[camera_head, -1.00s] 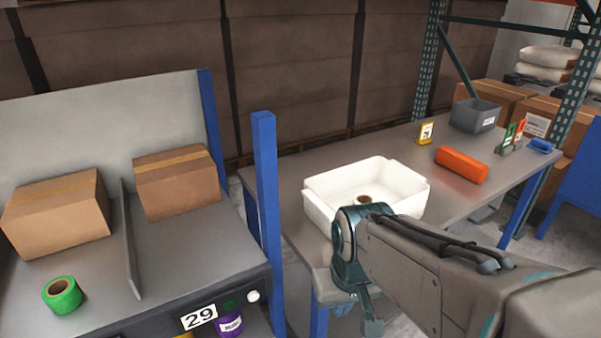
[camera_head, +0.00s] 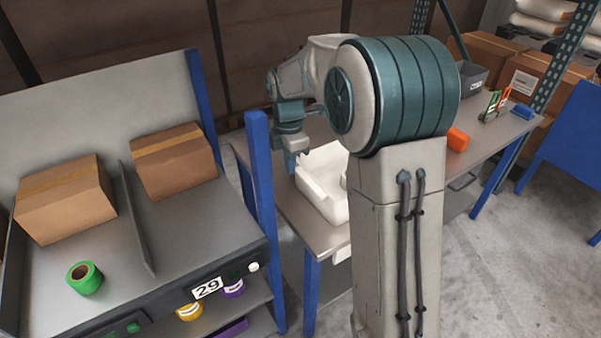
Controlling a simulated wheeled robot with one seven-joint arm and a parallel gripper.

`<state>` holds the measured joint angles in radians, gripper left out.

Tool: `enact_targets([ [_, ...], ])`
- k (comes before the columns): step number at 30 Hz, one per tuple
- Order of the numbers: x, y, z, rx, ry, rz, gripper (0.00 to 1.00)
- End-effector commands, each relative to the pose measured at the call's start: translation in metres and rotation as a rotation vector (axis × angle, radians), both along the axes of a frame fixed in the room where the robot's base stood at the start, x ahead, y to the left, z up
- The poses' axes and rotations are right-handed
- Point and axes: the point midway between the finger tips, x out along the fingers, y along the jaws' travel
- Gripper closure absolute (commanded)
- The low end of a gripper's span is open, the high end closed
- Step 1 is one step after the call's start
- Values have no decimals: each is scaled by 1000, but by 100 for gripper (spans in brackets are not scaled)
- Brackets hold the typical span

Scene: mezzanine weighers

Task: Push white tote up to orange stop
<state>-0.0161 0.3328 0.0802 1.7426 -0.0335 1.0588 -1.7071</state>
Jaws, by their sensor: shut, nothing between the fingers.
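The white tote (camera_head: 318,190) stands on the grey table, its right part hidden behind my arm. The orange stop (camera_head: 458,140) is a block farther right on the same table, its left part hidden by my arm. My arm covers the stretch between tote and stop. My gripper (camera_head: 291,164) points down by the tote's far left corner, shut and empty. I cannot tell whether it touches the tote wall.
A blue post (camera_head: 260,190) stands left of the table (camera_head: 290,212). A grey bin (camera_head: 472,77) and green and orange items (camera_head: 494,104) are at the table's far end. Left is a bench with two cardboard boxes (camera_head: 172,160) and green tape (camera_head: 84,277).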

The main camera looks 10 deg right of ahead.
Motion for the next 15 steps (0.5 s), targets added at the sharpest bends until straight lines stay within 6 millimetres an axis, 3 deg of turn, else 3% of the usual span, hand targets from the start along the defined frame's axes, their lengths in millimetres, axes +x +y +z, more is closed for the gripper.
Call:
enact_targets([
  [8,13,3,-10,2,12,108,100],
  [15,11,4,-53,2,15,107,100],
])
